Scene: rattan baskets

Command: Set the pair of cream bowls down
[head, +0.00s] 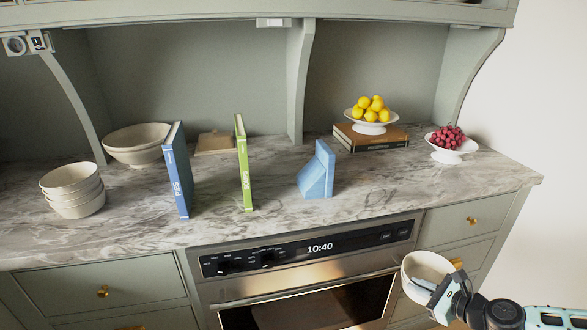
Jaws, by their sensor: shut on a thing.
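My gripper (438,290) is at the lower right, in front of the oven and drawers. It is shut on the rim of a cream bowl (418,266), which is tilted with its opening turned to the side. I cannot tell whether a second bowl is nested in it. A stack of cream bowls (75,198) stands upright at the left end of the marble counter, well away from my gripper.
The marble counter (400,185) has free room at its right front. Upright on it are a blue book (179,175), a green book (243,165) and a blue bookend (318,172). A large bowl (135,145), a lemon bowl (370,128) on books and a berry bowl (452,158) stand behind.

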